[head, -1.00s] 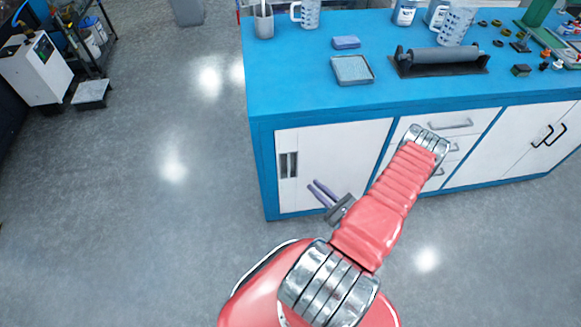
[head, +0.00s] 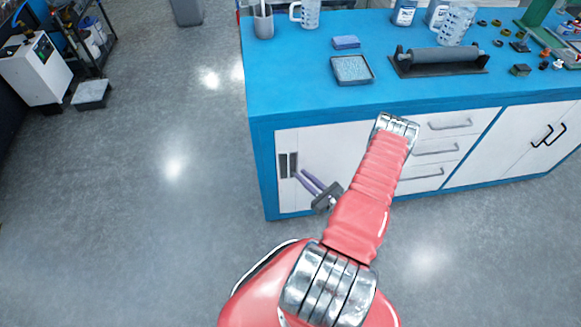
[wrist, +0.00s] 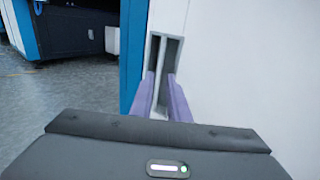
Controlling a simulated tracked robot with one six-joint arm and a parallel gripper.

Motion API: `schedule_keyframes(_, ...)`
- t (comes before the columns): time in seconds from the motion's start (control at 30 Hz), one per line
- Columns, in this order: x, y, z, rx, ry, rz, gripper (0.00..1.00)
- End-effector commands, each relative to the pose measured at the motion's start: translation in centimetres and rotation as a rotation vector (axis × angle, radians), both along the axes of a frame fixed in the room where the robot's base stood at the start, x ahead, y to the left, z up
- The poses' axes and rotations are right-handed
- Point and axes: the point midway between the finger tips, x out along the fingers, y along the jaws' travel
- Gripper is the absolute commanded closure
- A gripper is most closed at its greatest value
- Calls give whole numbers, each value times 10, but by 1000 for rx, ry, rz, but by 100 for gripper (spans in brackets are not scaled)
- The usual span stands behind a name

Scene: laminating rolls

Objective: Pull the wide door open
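The wide door (head: 335,148) is a white panel at the left of the blue workbench front, and it looks shut. Its handle (head: 288,165), near the door's left edge, has two dark upright slots with a bar between them. The handle (wrist: 164,50) and the door (wrist: 245,80) also show in the wrist view. My gripper (head: 300,173) has two purple fingers. It is open, with the fingers apart and the tips close to the handle, lined up on either side of the bar. I cannot tell whether they touch it. My arm hides part of the door's right side.
Several white drawers (head: 436,150) are right of the door, then another cupboard door (head: 515,150). On the blue benchtop (head: 290,85) stand a roller (head: 440,58), a tray (head: 352,70) and mugs. The grey floor (head: 150,220) left of the bench is clear.

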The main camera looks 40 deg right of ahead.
Motion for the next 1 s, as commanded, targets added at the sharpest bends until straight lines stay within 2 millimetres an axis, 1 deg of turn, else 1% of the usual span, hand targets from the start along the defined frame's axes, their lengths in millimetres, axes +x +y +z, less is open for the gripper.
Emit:
schedule_keyframes(0.1, 15, 1, 0, -2, -1, 4, 85)
schedule_keyframes(0.53, 64, 0, 0, -2, 0, 3, 85)
schedule_keyframes(0.7, 73, 0, 0, 0, 0, 1, 85)
schedule_keyframes(1.0, 74, -1, 0, 0, 0, 1, 85)
